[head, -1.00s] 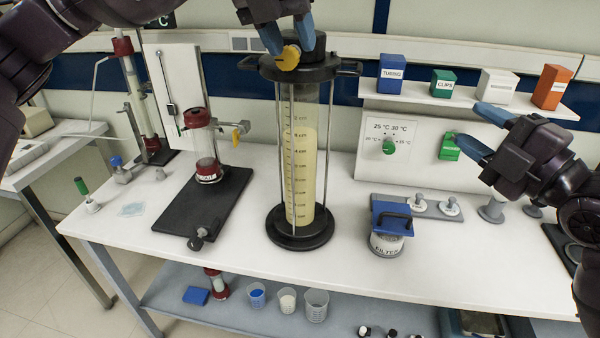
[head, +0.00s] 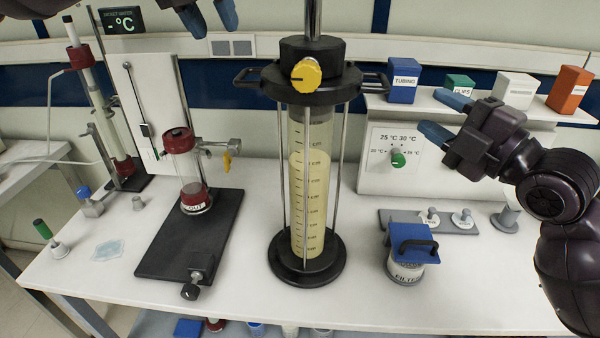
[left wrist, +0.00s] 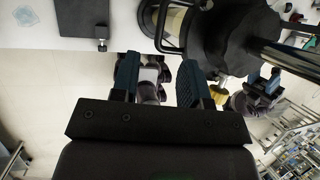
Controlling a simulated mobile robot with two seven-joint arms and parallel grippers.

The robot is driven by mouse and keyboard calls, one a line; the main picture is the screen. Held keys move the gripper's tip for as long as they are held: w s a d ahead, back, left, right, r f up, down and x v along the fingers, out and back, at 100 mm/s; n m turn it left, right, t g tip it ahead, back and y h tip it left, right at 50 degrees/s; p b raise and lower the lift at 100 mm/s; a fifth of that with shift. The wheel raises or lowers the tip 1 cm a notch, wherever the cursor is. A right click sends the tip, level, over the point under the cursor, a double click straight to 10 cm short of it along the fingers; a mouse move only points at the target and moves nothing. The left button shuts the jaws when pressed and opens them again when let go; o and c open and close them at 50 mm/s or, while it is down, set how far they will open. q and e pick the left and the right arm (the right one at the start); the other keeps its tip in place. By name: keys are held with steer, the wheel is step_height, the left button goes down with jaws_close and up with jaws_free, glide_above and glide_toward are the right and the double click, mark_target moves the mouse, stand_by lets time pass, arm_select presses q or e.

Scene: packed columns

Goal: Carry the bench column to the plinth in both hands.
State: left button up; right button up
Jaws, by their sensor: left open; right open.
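The bench column (head: 310,190) is a tall clear cylinder with a cream filling and a printed scale. It stands upright on a round black base on the white bench. Its black top collar has a side handle at left (head: 256,78) and right (head: 372,84), and a yellow knob (head: 306,74) in front. My left gripper (head: 210,22) is open above and left of the collar, partly cut off. In the left wrist view its fingers (left wrist: 158,78) are empty, with the left handle (left wrist: 162,30) beyond them. My right gripper (head: 438,115) is open, right of the column. I cannot identify the plinth.
A smaller red-capped column (head: 180,142) on a black plate (head: 193,240) stands left. A blue-topped filter pot (head: 410,253) stands right, before a white dial panel (head: 385,180). A shelf of boxes (head: 402,80) is behind. The bench front is mostly clear.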

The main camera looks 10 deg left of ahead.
mark_target(241, 73)
arm_select(q)
steer(key=shift+d, duration=0.15)
arm_select(e)
steer(key=shift+s, duration=0.1)
arm_select(q)
steer(key=x, duration=1)
steer(key=shift+w+f, duration=0.1)
steer(key=shift+f, duration=0.3)
arm_select(e)
steer(key=x, duration=1)
steer(key=shift+w+a, duration=0.25)
steer(key=shift+w, duration=0.1)
arm_select(q)
jaws_close()
arm_select(e)
jaws_close()
arm_select(q)
steer(key=shift+r, duration=0.3)
arm_select(e)
steer(key=shift+r, duration=0.3)
arm_select(q)
steer(key=shift+w, duration=0.15)
